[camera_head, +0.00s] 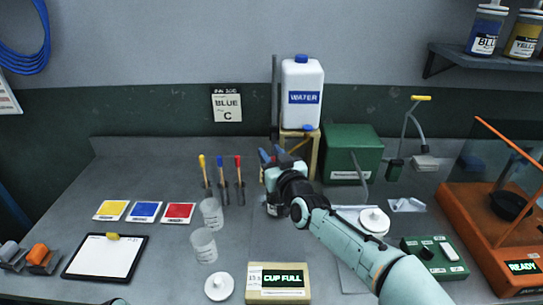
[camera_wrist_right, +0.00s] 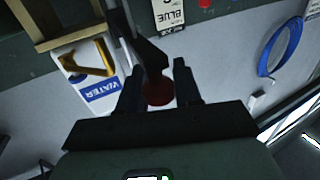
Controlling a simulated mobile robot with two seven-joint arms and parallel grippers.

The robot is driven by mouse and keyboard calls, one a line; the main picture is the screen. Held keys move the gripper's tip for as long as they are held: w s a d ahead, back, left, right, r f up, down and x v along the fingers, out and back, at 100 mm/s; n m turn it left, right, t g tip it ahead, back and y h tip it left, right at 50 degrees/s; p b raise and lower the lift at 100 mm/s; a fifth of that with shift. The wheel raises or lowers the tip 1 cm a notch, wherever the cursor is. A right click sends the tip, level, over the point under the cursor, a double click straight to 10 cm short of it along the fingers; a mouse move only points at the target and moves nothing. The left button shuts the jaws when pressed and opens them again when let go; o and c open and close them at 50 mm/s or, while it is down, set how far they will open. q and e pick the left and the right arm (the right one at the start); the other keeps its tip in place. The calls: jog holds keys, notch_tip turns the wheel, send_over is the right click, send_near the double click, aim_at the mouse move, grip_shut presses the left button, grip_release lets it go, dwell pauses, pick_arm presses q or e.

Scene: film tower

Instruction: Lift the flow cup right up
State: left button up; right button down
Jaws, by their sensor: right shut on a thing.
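My right gripper (camera_head: 268,155) is at the back middle of the bench, in front of the water jug. In the right wrist view its two fingers (camera_wrist_right: 158,88) stand a little apart, shut on a dark piece with a reddish-brown round part (camera_wrist_right: 158,93). I take this piece for part of the flow cup, but its body is mostly hidden. A grey can-like thing (camera_head: 273,208) shows below the gripper, partly covered by my arm. The display box (camera_head: 282,268) at the front reads "CUP FULL".
The white water jug (camera_head: 302,95) stands on a wooden stand (camera_head: 314,160) close behind the gripper. A dark upright post (camera_head: 275,90) rises beside it. Clear beakers (camera_head: 204,246) and brushes (camera_head: 222,170) are left of the gripper. A green box (camera_head: 352,150) is to the right.

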pick_arm(q)
jog(key=w+r+p, duration=0.3)
jog(key=r+p, duration=0.9)
jog(key=r, duration=0.1)
jog(key=shift+w+r+p, duration=0.15)
jog(key=shift+w+p, duration=0.1)
jog(key=shift+p, duration=0.05)
pick_arm(e)
notch_tip(320, 180, up, 20)
jog(key=shift+r, duration=0.25)
jog(key=c, duration=0.9)
grip_release()
jog(key=shift+f, duration=0.2)
